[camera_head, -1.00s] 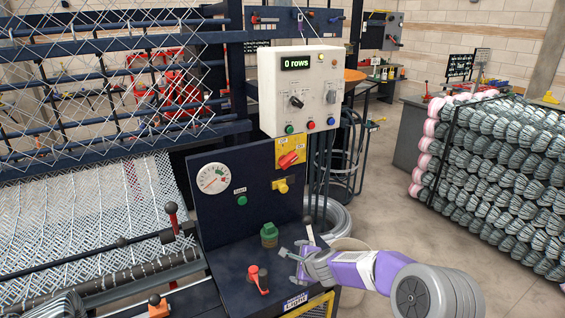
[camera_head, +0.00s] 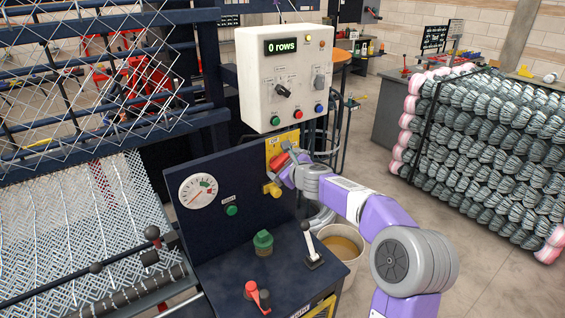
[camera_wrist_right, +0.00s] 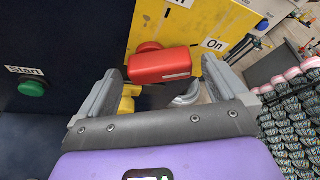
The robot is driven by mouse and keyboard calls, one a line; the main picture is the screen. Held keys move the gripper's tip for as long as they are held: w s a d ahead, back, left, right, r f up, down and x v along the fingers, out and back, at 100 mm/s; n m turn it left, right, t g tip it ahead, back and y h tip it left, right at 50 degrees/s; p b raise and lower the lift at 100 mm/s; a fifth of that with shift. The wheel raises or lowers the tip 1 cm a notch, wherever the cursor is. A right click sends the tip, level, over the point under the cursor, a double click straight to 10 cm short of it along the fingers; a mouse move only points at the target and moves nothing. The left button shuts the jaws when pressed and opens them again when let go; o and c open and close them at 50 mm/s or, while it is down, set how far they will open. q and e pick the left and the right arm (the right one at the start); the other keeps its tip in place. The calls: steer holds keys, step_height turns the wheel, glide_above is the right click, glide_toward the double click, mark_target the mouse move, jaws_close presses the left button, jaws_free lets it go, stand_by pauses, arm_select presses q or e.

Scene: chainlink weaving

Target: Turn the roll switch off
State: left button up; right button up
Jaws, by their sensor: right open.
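The roll switch is a red handle (camera_head: 279,161) on a yellow plate (camera_head: 284,139), below the white control box. In the right wrist view the red handle (camera_wrist_right: 165,65) lies roughly crosswise, its right end towards the "On" label (camera_wrist_right: 215,45) on the yellow plate (camera_wrist_right: 180,30). The other label is cut off at the top edge. My right gripper (camera_head: 287,168) is at the handle. In the wrist view its fingers (camera_wrist_right: 162,72) are open, one on each side of the handle; I cannot tell whether they touch it. My left gripper is not in view.
A yellow knob (camera_head: 272,190) sits just below the switch. A green start button (camera_head: 232,210) and gauge (camera_head: 198,190) are to the left. The white control box (camera_head: 290,75) reads "0 rows". A black-knobbed lever (camera_head: 311,250) and red lever (camera_head: 257,295) stand on the console.

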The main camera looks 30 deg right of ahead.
steer(key=shift+w+d+f, duration=0.1)
steer(key=shift+w+f, duration=0.1)
steer(key=shift+w, duration=0.45)
steer(key=shift+c, duration=0.5)
